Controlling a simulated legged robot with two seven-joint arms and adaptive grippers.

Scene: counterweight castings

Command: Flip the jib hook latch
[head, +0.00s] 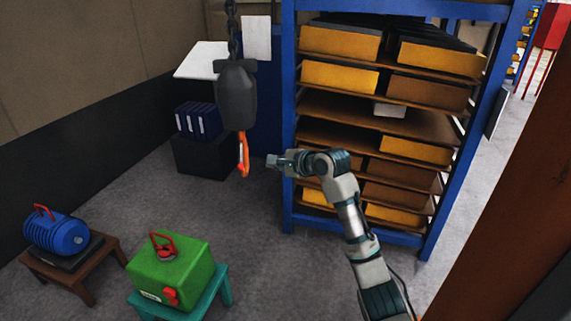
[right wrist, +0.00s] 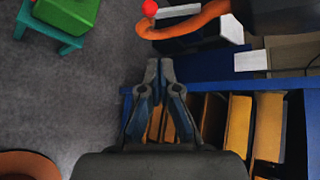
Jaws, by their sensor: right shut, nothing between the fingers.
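The jib hook (head: 246,160) is orange and hangs below a dark hook block (head: 237,95) on a chain, left of centre in the head view. In the right wrist view the orange hook (right wrist: 190,27) curves across the top, with a red ball (right wrist: 149,8) near its left end; I cannot tell whether the ball belongs to the latch. My right gripper (head: 270,161) is just right of the hook, apart from it. Its fingertips (right wrist: 159,68) are together and empty, below the hook in the wrist view. My left gripper is not in view.
A blue rack (head: 288,130) with yellow and brown boxes stands behind and right of my right arm. A green casting (head: 170,270) sits on a teal stool, and a blue motor-like casting (head: 56,232) on a brown stool. Floor (head: 235,225) below the hook is clear.

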